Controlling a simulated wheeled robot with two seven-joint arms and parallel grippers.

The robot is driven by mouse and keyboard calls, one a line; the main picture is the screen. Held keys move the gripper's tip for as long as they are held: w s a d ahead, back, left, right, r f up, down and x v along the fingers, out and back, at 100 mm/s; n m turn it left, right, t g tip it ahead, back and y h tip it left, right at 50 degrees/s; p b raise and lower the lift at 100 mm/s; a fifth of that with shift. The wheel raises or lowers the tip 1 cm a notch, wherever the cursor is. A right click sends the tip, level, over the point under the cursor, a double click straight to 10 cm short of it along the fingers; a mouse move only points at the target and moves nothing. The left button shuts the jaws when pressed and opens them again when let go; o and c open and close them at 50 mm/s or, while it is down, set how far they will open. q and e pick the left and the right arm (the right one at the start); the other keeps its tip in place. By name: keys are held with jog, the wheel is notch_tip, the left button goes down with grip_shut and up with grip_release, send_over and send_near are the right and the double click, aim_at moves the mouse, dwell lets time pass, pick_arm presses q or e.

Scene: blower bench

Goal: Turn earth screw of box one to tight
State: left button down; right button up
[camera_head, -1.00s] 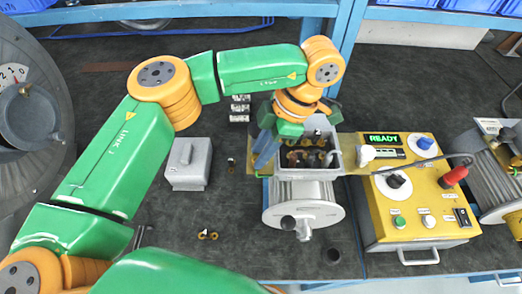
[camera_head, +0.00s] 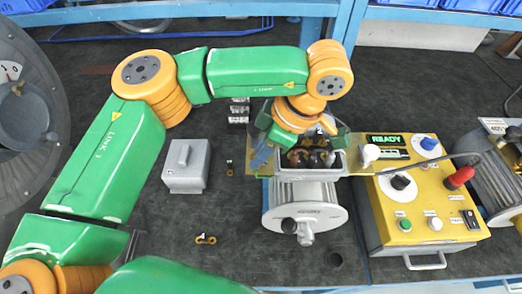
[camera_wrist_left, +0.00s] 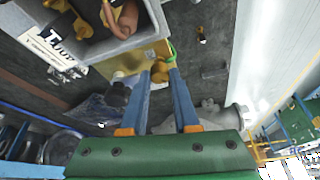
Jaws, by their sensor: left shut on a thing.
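Box one, an open grey terminal box (camera_head: 338,162), sits on top of a grey motor (camera_head: 305,206) in the head view. Brown and copper-coloured parts show inside it. My left gripper (camera_head: 262,158) reaches down at the box's left side, its blue fingers partly hidden by the wrist. In the left wrist view the fingertips (camera_wrist_left: 160,74) are closed on a small brass-coloured piece, apparently the earth screw (camera_wrist_left: 160,68), just outside the box wall (camera_wrist_left: 128,44). A green loop (camera_wrist_left: 171,51) lies beside it. How far the screw is turned cannot be seen. My right gripper is not in view.
A yellow control box (camera_head: 425,205) with a READY display stands right of the motor. A grey block (camera_head: 186,166) and small brass parts (camera_head: 206,239) lie on the dark bench to the left. A large round drum (camera_head: 30,120) is at the far left.

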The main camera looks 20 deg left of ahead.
pick_arm(q)
jog(key=c, duration=0.7)
grip_release()
jog(key=shift+a, duration=0.1)
jog(key=shift+o, duration=0.2)
jog(key=v, duration=0.7)
jog(key=shift+p, duration=0.35)
jog(key=shift+r, duration=0.1)
